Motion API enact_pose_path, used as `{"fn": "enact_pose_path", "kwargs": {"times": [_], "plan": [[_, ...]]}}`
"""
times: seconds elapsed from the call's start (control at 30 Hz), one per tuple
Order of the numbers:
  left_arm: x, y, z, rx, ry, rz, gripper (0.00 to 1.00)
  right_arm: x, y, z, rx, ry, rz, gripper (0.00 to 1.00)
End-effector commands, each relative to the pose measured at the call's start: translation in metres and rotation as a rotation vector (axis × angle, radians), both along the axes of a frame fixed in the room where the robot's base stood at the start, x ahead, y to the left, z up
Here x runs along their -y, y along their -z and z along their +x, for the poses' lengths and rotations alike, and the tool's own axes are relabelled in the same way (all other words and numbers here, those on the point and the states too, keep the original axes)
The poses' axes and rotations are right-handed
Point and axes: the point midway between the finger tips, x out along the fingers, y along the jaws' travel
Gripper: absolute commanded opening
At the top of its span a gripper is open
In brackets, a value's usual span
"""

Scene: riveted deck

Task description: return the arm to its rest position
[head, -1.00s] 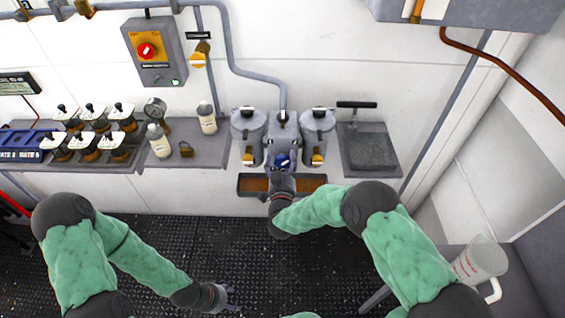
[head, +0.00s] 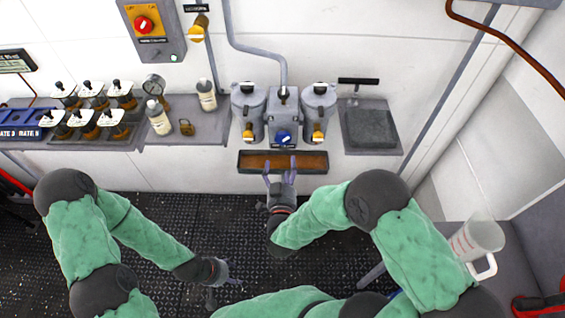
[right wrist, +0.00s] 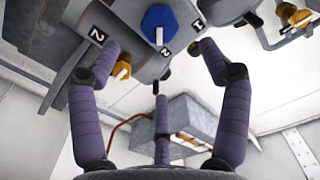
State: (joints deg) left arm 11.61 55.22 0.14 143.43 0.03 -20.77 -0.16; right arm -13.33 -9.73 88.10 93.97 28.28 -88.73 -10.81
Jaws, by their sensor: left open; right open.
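My right gripper (head: 281,175) is open and empty in the head view, just below the blue knob (head: 284,137) of the grey twin-canister unit (head: 283,105). Its fingertips overlap the front of the brown-filled tray (head: 247,168) in the picture; I cannot tell whether they touch it. In the right wrist view the spread fingers (right wrist: 165,75) have nothing between them, with the blue knob (right wrist: 160,24) beyond. My left gripper (head: 226,272) is open and empty, low over the dark deck, away from the shelves.
A grey scale (head: 371,127) stands right of the canisters. A measuring jug (head: 476,238) stands at right. Open studded floor (head: 200,225) lies between my arms.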

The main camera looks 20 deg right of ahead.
Motion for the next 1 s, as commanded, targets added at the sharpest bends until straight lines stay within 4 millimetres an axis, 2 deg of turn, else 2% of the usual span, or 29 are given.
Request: {"fn": "enact_pose_path", "kwargs": {"times": [0.47,0.63,0.77,0.87,1.0], "plan": [[0.0,0.0,0.0,0.0,0.0,0.0,0.6,0.0,0.0,0.0,-0.001,0.0,0.0,0.77],[0.0,0.0,0.0,0.0,0.0,0.0,0.6,0.0,0.011,0.004,-0.053,-0.022,0.011,0.77],[0.0,0.0,0.0,0.0,0.0,0.0,0.6,-0.003,0.039,0.01,-0.18,-0.075,0.04,0.77],[0.0,0.0,0.0,0.0,0.0,0.0,0.6,-0.006,0.069,0.01,-0.312,-0.128,0.076,0.77],[0.0,0.0,0.0,0.0,0.0,0.0,0.6,-0.011,0.111,0.001,-0.5,-0.197,0.13,0.77]]}}
